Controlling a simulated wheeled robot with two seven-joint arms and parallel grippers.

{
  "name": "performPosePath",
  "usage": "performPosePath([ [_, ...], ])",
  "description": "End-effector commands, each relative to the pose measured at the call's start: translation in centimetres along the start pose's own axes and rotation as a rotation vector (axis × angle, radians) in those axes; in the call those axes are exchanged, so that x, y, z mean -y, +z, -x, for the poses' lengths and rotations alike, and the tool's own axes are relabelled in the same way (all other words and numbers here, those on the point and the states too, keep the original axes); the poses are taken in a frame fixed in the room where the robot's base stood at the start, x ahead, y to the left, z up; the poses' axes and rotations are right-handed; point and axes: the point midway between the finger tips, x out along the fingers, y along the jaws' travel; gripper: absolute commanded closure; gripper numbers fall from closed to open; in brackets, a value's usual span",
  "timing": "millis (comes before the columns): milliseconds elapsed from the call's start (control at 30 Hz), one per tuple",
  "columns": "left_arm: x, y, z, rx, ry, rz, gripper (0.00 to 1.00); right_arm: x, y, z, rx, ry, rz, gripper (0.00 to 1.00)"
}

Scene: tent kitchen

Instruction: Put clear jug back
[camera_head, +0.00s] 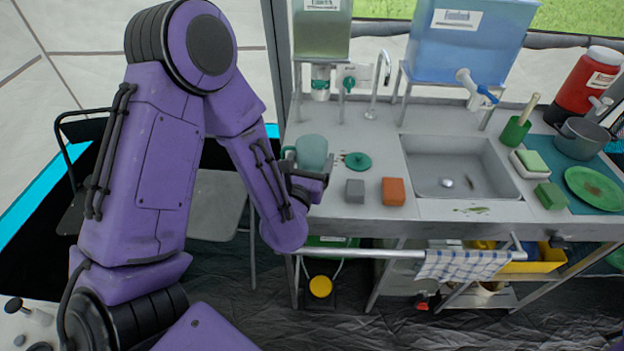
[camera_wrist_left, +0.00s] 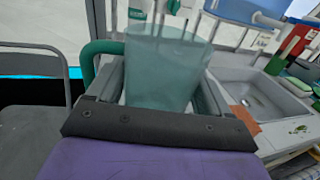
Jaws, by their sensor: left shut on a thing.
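The clear jug (camera_head: 311,152) is a bluish see-through vessel with a green handle, at the left end of the counter. My left gripper (camera_head: 305,182) is shut on it from the front. In the left wrist view the jug (camera_wrist_left: 165,75) fills the space between the fingers, with its green handle (camera_wrist_left: 98,58) on the left side. It looks upright. I cannot tell whether its base touches the counter, as the gripper hides it. A round green lid (camera_head: 358,161) lies on the counter just right of the jug. My right gripper is not in view.
A grey block (camera_head: 355,190) and an orange block (camera_head: 393,191) lie near the counter's front edge. The sink (camera_head: 458,168) is right of them. A metal tap (camera_head: 380,82) and a dispenser tank (camera_head: 321,35) stand behind. A chair (camera_head: 213,205) is left of the counter.

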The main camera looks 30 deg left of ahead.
Motion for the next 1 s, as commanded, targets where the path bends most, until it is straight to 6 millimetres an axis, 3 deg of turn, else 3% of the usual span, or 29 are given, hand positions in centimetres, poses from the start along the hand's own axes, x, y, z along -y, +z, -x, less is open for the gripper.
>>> performPosePath([
  [300, -0.5, -3.2, -2.8, -0.001, -0.001, -0.002, 0.61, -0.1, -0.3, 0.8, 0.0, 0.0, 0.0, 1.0],
  [500, -0.4, -5.8, -2.6, -0.002, -0.003, -0.003, 0.61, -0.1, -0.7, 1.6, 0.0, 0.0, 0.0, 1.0],
  [867, -0.5, -6.5, -2.6, 0.001, 0.0, 0.0, 0.61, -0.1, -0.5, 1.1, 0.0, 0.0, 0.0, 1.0],
  [900, -0.5, -6.5, -2.6, 0.0, -0.001, 0.0, 0.14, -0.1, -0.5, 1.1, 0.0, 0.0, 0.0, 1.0],
  [933, -0.5, -6.4, -2.6, 0.0, -0.001, 0.0, 0.04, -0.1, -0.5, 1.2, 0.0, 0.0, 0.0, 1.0],
  [1000, -0.5, -6.4, -2.6, 0.0, -0.001, -0.001, 0.0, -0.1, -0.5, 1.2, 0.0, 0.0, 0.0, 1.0],
])
